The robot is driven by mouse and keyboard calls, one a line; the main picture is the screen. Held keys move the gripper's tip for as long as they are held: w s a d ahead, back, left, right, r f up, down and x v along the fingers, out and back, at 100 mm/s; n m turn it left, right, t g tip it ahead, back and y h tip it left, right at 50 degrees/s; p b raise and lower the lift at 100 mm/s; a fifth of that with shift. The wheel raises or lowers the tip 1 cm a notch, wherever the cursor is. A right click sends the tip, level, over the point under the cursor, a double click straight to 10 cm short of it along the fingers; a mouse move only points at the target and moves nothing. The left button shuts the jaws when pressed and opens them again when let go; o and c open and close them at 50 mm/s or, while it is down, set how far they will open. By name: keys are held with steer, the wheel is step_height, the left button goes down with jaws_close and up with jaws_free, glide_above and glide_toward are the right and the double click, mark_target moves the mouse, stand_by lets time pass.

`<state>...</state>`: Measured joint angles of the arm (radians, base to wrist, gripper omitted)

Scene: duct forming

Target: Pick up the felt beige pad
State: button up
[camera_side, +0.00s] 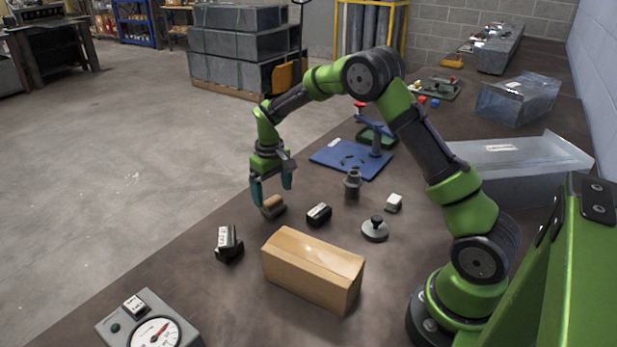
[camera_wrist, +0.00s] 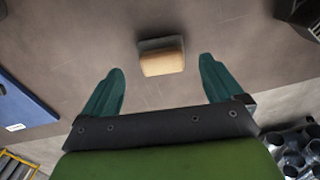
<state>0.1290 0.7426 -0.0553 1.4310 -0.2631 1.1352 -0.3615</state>
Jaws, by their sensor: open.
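The felt beige pad (camera_side: 272,203) is a small tan block with a darker side, on the brown bench top near its left edge. It also shows in the wrist view (camera_wrist: 162,62), just beyond the fingertips and roughly midway between them. My gripper (camera_side: 271,192) has two teal fingers pointing down close to the pad in the side view. In the wrist view my gripper (camera_wrist: 162,75) is open, with a wide empty gap between its fingers. Whether the fingertips touch the pad cannot be told from the side view.
A black block with a white label (camera_side: 319,214) lies right of the pad. Another dark labelled item (camera_side: 228,242) is nearer the front. A cardboard box (camera_side: 312,270), round knobbed disc (camera_side: 375,231), grey cylinder (camera_side: 352,185) and blue plate (camera_side: 345,160) stand around. Bare bench surrounds the pad.

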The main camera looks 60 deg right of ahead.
mark_target(273, 200)
step_height(273, 200, down, 4)
steer(key=shift+a, duration=0.15)
steer(key=c, duration=1.1)
steer(key=shift+c, duration=0.4)
steer(key=shift+r, duration=0.15)
